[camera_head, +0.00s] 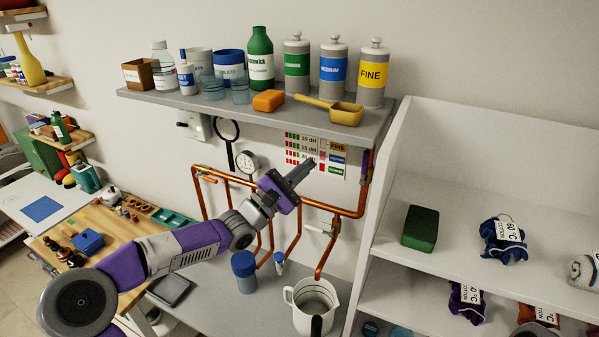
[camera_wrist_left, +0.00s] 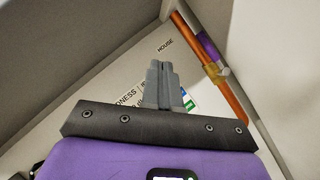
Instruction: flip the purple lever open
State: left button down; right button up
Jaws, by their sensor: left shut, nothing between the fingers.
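The purple lever (camera_wrist_left: 208,46) lies along a copper pipe (camera_wrist_left: 230,95) at the upper right of the left wrist view, above a brass-coloured fitting (camera_wrist_left: 213,75). In the head view the lever (camera_head: 368,165) is a small purple strip on the vertical pipe under the shelf's right end. My left gripper (camera_head: 311,164) is shut and empty, in front of the wall chart and left of the lever, apart from it in the picture. Its closed fingers (camera_wrist_left: 160,64) also show in the left wrist view. My right gripper is not in view.
A grey shelf (camera_head: 165,106) with bottles and canisters hangs above my gripper. A white shelving unit (camera_head: 388,190) stands close to the lever's right. Copper pipes (camera_head: 290,202) run below my gripper. A white jug (camera_head: 300,318) and a blue-lidded container (camera_head: 245,280) stand on the counter.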

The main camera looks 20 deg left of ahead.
aim_at(366, 158)
jog(key=k, duration=1)
